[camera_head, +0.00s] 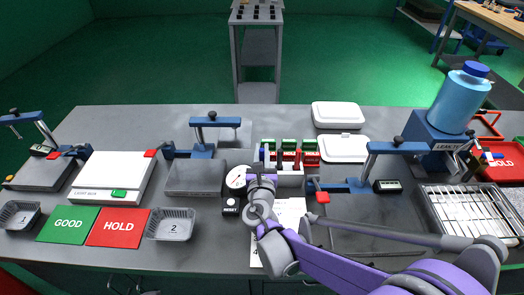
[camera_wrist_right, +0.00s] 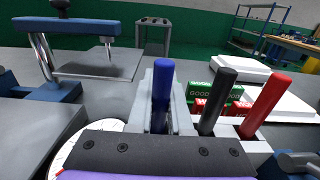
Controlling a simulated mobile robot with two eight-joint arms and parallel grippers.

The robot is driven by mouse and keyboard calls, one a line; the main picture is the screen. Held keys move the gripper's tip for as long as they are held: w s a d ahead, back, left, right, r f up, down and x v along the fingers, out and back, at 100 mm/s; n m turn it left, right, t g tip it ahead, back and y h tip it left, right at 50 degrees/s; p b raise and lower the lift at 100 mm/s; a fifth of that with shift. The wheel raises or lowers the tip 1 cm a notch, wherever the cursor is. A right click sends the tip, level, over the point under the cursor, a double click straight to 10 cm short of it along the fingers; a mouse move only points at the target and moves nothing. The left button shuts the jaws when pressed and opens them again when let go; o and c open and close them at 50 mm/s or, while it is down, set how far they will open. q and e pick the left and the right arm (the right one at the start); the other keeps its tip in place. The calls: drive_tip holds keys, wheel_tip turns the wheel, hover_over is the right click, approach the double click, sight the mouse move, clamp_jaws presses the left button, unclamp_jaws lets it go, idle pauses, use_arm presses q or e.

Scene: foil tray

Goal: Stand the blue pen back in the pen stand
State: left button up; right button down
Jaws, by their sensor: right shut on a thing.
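My right gripper (camera_head: 263,160) is shut on the blue pen (camera_wrist_right: 162,88), which stands nearly upright between the fingers. In the head view the blue pen (camera_head: 267,150) shows only as a small tip. Its lower end is hidden behind the gripper in the wrist view. The pen stand (camera_head: 290,179) is a pale block just right of the gripper. A black pen (camera_wrist_right: 217,100) and a red pen (camera_wrist_right: 264,104) stand in it. I cannot tell whether the blue pen's lower end is in the stand. My left gripper is not in view.
Green and red boxes (camera_head: 311,156) stand behind the pen stand. A round dial (camera_head: 236,178) and RESET box (camera_head: 230,206) are close left of the gripper. A blue clamp fixture (camera_head: 350,184) stands to the right. White lidded boxes (camera_head: 341,148) are behind.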

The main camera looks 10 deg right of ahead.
drive_tip(key=c, duration=0.8)
unclamp_jaws()
drive_tip(key=shift+o, duration=0.2)
drive_tip(key=shift+r, duration=0.1)
wheel_tip(320, 180, up, 6)
drive_tip(key=p, duration=0.4)
drive_tip(key=shift+p, duration=0.3)
